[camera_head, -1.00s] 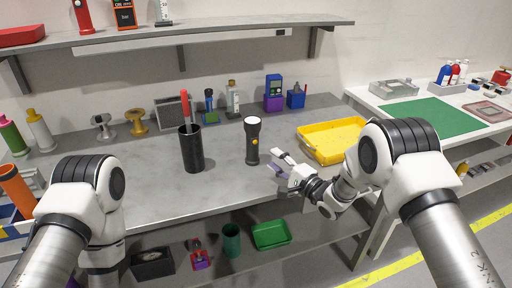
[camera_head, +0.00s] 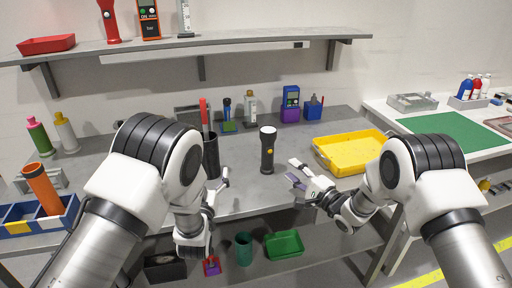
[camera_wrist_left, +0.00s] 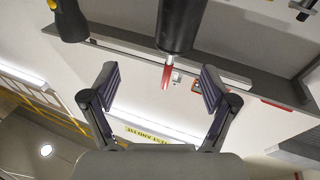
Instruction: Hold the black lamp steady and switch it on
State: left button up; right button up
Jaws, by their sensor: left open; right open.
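The black lamp (camera_head: 268,152), a flashlight with a pale head and a yellow button, stands upright on the grey bench. It also shows at the upper left of the left wrist view (camera_wrist_left: 70,22). My left gripper (camera_head: 222,180) is open and empty, left of the lamp and close to the black cup (camera_head: 211,157). In the left wrist view the open fingers (camera_wrist_left: 160,88) have nothing between them. My right gripper (camera_head: 291,171) is open and empty, just right of the lamp and apart from it.
The black cup holds a red-handled tool (camera_head: 204,112) and also shows in the left wrist view (camera_wrist_left: 180,25). A yellow tray (camera_head: 350,152) lies right of the lamp. Small devices stand along the back under a shelf (camera_head: 200,48). The bench left of my left arm is partly hidden.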

pick_arm(q)
jog(key=w+d+r+h, duration=0.3)
jog(key=w+d, duration=0.1)
jog(key=m+g+h, duration=0.3)
jog(key=m+h, duration=0.2)
jog(key=m, duration=0.1)
send_near(264, 139)
jog(key=x, duration=0.4)
jog(key=shift+w+r, duration=0.15)
jog(key=shift+w, duration=0.15)
pick_arm(e)
jog(key=shift+s+d, duration=0.1)
jog(key=shift+d, duration=0.05)
pick_arm(q)
jog(key=x, duration=0.8)
jog(key=shift+d, duration=0.25)
jog(key=c, duration=1.3)
jog(key=shift+c, duration=0.2)
pick_arm(e)
grip_shut()
